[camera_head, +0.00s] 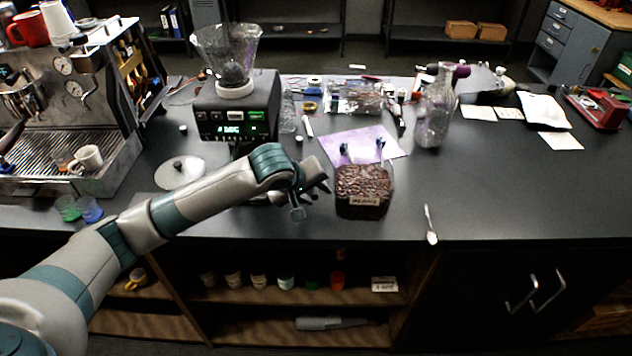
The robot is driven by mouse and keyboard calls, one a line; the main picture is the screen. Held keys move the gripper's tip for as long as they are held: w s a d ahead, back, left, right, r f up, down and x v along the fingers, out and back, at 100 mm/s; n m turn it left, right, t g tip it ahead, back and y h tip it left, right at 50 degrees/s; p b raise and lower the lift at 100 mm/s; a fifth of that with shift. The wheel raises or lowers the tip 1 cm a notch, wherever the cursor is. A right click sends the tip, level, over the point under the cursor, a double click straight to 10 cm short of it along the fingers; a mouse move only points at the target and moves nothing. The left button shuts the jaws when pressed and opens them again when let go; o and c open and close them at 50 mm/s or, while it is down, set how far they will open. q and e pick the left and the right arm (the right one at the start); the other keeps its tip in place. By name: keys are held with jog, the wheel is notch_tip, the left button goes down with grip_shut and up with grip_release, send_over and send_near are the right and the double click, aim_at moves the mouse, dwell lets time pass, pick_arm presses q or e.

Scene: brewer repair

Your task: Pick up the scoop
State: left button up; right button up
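A small silver spoon-like utensil (430,225), which may be the scoop, lies alone near the counter's front edge, right of the brown container of beans (363,188). My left gripper (322,180) is over the counter just left of the bean container. Its dark fingers point right, and their gap is too small to read. A small pale, glassy piece (297,212) shows just below the gripper; I cannot tell whether it is a scoop or part of the gripper. My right gripper is not in view.
A grinder (238,115) with a glass hopper stands behind my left arm, and an espresso machine (75,95) stands at left. A glass bottle (435,110) and a purple sheet (365,143) are behind the bean container.

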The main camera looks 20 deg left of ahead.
pick_arm(q)
jog(key=shift+c, duration=0.7)
grip_shut()
jog(key=shift+r, duration=0.1)
notch_tip(320, 180, up, 9)
jog(key=shift+f+b, duration=0.2)
jog(key=shift+b, duration=0.95)
jog(key=shift+r, duration=0.65)
